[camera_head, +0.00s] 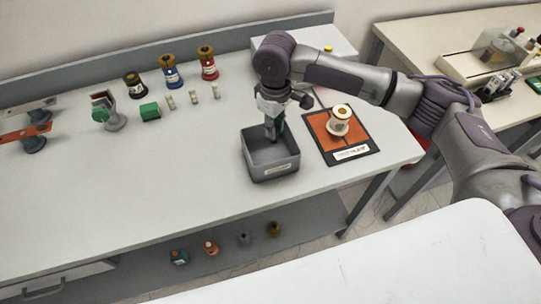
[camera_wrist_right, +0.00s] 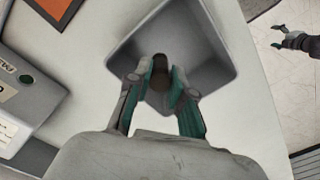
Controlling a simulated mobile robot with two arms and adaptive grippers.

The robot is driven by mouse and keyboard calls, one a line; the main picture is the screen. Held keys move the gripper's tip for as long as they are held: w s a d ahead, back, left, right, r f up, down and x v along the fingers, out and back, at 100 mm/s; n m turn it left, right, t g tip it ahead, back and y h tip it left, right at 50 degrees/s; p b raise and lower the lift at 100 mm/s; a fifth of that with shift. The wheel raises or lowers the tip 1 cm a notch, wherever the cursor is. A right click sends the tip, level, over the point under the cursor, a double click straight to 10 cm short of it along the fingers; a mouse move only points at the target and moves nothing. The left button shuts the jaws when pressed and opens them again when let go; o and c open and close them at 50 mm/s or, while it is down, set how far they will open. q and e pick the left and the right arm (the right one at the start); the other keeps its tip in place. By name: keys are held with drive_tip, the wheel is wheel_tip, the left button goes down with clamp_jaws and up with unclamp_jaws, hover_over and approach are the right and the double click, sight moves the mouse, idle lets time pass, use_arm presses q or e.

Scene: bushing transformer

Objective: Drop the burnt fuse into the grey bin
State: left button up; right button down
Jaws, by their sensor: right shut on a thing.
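My right gripper (camera_head: 273,132) points down into the mouth of the grey bin (camera_head: 262,176). In the right wrist view its two teal-lined fingers (camera_wrist_right: 160,90) are shut on the burnt fuse (camera_wrist_right: 160,68), a dark brown cylinder. The fuse is above the floor of the bin (camera_wrist_right: 205,52); the head view shows its dark lower end between the bin walls.
An orange mat (camera_head: 318,127) with a white spool-like part (camera_head: 341,120) lies right of the bin. A white box (camera_head: 315,42) stands behind. Several bushings and small fuses (camera_head: 193,97) stand left. The table between them and the front edge is clear.

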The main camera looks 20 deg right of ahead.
use_arm(q)
drive_tip(key=shift+s, duration=0.25)
drive_tip(key=shift+s, duration=0.2)
use_arm(e)
drive_tip(key=c, duration=0.9)
unclamp_jaws()
drive_tip(key=shift+c, duration=0.2)
use_arm(q)
drive_tip(key=shift+s, duration=0.15)
use_arm(e)
drive_tip(key=shift+r, duration=0.15)
wheel_tip(320, 180, up, 12)
